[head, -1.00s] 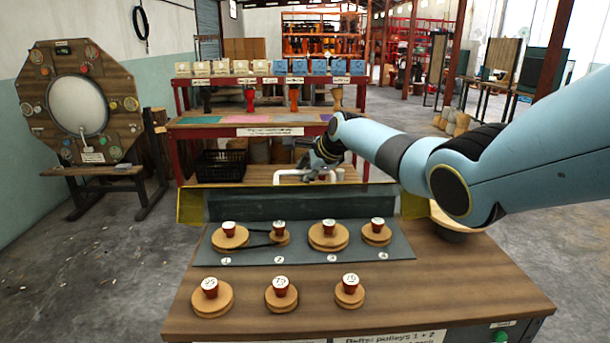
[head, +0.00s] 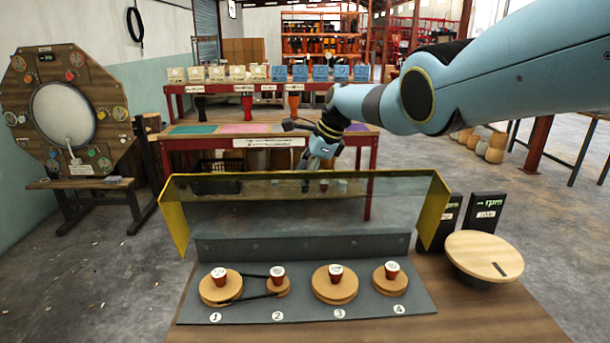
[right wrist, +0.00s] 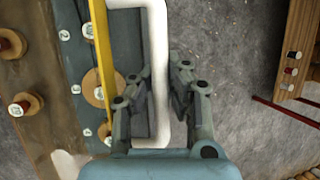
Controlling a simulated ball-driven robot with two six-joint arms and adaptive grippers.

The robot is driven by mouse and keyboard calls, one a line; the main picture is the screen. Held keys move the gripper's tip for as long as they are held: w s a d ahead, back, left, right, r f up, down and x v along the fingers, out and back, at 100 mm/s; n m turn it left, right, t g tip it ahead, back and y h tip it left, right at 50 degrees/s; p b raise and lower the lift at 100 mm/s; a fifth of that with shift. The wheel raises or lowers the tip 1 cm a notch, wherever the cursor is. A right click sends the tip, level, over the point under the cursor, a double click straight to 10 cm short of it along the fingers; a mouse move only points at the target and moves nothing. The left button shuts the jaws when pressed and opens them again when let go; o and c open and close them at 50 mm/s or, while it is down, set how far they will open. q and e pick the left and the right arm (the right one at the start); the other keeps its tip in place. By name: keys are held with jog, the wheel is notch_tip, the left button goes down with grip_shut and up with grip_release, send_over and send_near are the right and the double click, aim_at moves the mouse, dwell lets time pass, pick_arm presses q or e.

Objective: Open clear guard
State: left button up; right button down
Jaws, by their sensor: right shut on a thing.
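The clear guard (head: 275,208) is a see-through panel with yellow end plates (head: 175,215). It stands raised behind the grey pulley plate (head: 305,310), and the pulleys in front are uncovered. My right gripper (head: 314,162) is at the far side of the guard's top edge, near its middle. In the right wrist view its fingers (right wrist: 155,98) are on either side of the guard's white bar handle (right wrist: 158,25), shut on it. The handle is hidden or too small to make out in the head view. My left gripper is in neither view.
Numbered wooden pulleys with red knobs (head: 335,285) sit on the plate, a black belt around the left two. A round wooden disc (head: 484,256) and black rpm boxes (head: 487,212) stand at right. A red-framed table (head: 270,140) stands behind, across open floor.

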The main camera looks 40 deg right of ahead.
jog(key=shift+w+d+r, duration=0.15)
jog(key=shift+w+d, duration=0.2)
jog(key=shift+w, duration=0.15)
jog(key=c, duration=1.6)
grip_release()
jog(key=shift+s+r, duration=0.1)
jog(key=shift+o, duration=0.2)
jog(key=v, duration=1.2)
jog(key=shift+s, duration=0.1)
